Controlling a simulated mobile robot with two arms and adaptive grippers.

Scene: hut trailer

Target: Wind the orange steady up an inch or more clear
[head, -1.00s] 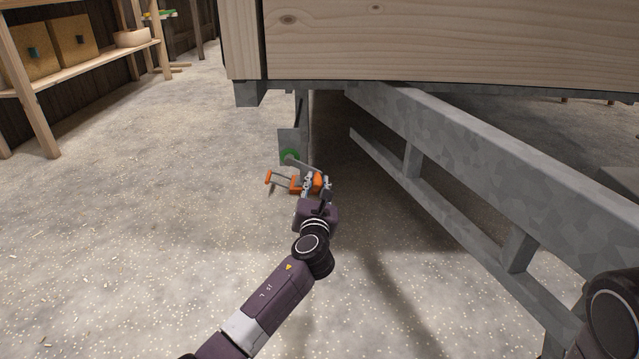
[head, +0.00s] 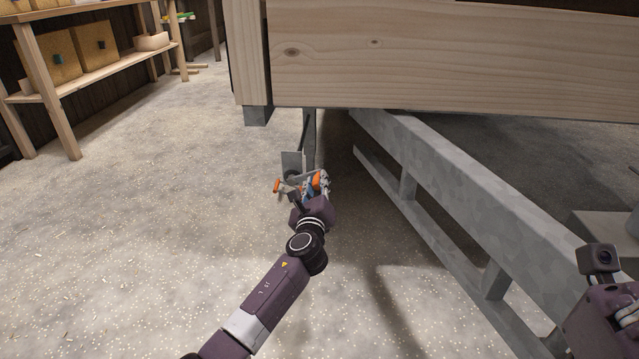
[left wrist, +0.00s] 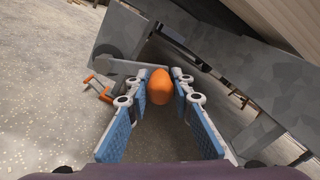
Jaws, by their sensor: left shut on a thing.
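My left gripper (head: 314,184) is low beside a grey metal post (head: 308,135) under the hut's corner. In the left wrist view its blue-padded fingers are around an orange knob (left wrist: 159,87). A grey crank arm (left wrist: 133,68) runs from the knob to a dark round hub (left wrist: 107,60). A second orange handle (left wrist: 101,88) stands out to the left, apart from the fingers; it also shows in the head view (head: 277,186). The steady's foot and its gap to the floor are hidden. My right gripper (head: 622,315) is partly cut off at the right edge; its fingers are unclear.
The wooden hut wall (head: 450,65) overhangs the work spot. A galvanised chassis rail (head: 440,165) slants down to the right of my left arm. Wooden shelves (head: 90,80) with boxes stand at the back left. The speckled floor (head: 130,230) is clear on the left.

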